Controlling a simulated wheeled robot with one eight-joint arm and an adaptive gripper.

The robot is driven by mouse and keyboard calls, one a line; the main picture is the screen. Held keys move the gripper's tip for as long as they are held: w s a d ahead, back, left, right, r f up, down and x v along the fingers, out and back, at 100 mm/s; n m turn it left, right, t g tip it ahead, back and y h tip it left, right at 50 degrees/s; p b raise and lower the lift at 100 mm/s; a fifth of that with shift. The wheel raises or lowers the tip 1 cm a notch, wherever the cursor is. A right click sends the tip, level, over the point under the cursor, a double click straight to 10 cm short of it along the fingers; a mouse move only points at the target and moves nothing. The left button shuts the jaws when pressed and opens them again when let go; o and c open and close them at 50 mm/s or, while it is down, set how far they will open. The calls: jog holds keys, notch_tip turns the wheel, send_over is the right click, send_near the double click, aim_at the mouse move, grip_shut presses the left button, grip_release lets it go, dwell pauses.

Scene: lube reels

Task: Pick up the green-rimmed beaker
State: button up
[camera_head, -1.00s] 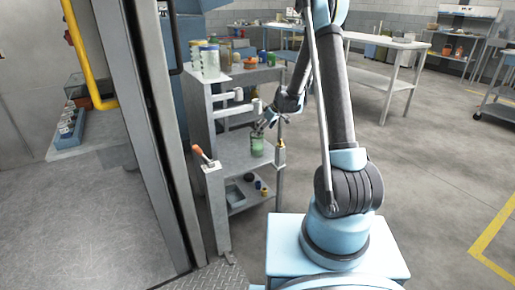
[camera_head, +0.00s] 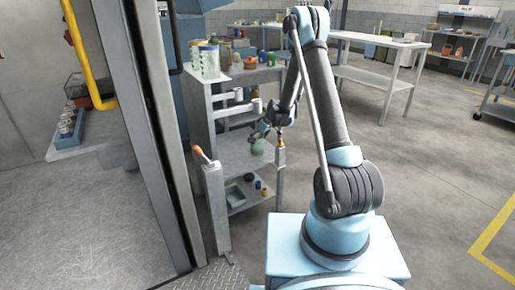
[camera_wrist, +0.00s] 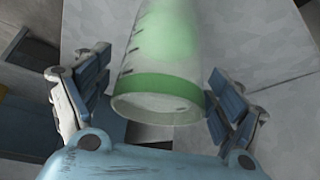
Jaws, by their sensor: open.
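The green-rimmed beaker (camera_wrist: 165,65) is clear with greenish contents and a green band near its rim. In the wrist view its mouth faces my palm, between my two spread fingers. My gripper (camera_wrist: 158,100) is open, with a finger on each side of the beaker; the right finger looks very close to its wall, and I cannot tell if it touches. In the head view the beaker (camera_head: 257,147) stands on the middle shelf (camera_head: 236,160) of the grey rack, partly hidden by my gripper (camera_head: 260,136) at its top.
A brass-coloured fitting (camera_head: 281,144) stands just right of the beaker. An orange-handled lever (camera_head: 201,154) is at the left front. Pale horizontal arms (camera_head: 236,108) sit above the shelf. Jars and bottles (camera_head: 208,60) crowd the rack's top.

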jog(key=shift+a+f, duration=0.1)
jog(key=shift+f, duration=0.15)
jog(key=c, duration=1.4)
jog(key=shift+o, duration=0.2)
